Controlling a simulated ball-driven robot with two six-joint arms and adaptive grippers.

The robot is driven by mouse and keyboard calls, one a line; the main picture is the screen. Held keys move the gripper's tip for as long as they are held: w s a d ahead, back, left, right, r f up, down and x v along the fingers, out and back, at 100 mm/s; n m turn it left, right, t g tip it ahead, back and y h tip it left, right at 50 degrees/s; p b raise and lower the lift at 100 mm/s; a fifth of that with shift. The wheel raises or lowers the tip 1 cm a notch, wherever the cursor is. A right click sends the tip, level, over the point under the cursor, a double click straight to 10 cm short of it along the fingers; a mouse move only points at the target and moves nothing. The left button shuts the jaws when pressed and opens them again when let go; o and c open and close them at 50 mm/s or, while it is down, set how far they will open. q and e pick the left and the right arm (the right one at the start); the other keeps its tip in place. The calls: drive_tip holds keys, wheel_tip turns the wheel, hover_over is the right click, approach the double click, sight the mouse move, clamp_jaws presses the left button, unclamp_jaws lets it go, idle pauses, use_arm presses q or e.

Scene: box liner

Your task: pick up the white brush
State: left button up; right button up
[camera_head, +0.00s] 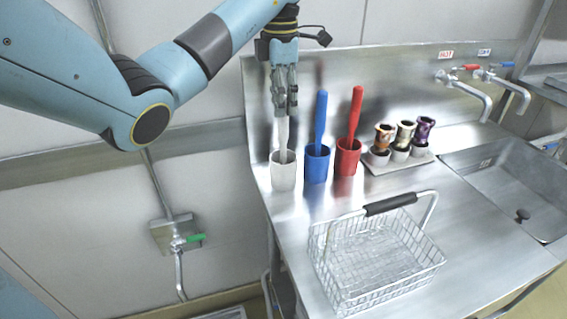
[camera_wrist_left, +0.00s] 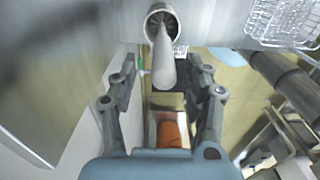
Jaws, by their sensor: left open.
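The white brush (camera_head: 283,138) stands upright in a white cup (camera_head: 283,176) at the left end of the steel counter. My left gripper (camera_head: 285,100) is above it, pointing down, with its fingers around the top of the handle. In the left wrist view, the brush handle (camera_wrist_left: 164,62) rises from its cup (camera_wrist_left: 162,17) toward the gap between the open fingers of my left gripper (camera_wrist_left: 162,85). I cannot tell whether a finger touches the handle. My right gripper is not in view.
A blue brush (camera_head: 320,118) in a blue cup and a red brush (camera_head: 355,115) in a red cup stand to the right. A tray (camera_head: 400,163) with several small items is beyond them. An empty wire basket (camera_head: 375,255) sits in front, and a sink (camera_head: 515,185) is at right.

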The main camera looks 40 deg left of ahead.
sight(283, 120)
use_arm(q)
drive_tip(key=shift+d+f, duration=0.1)
drive_tip(key=shift+f, duration=0.45)
drive_tip(key=f, duration=0.1)
drive_tip(key=f+p, duration=0.1)
drive_tip(key=f, duration=0.1)
drive_tip(key=shift+w+d+f, duration=0.1)
drive_tip(key=shift+w+d, duration=0.05)
drive_tip(key=shift+d, duration=0.05)
drive_tip(key=shift+f, duration=0.5)
clamp_jaws()
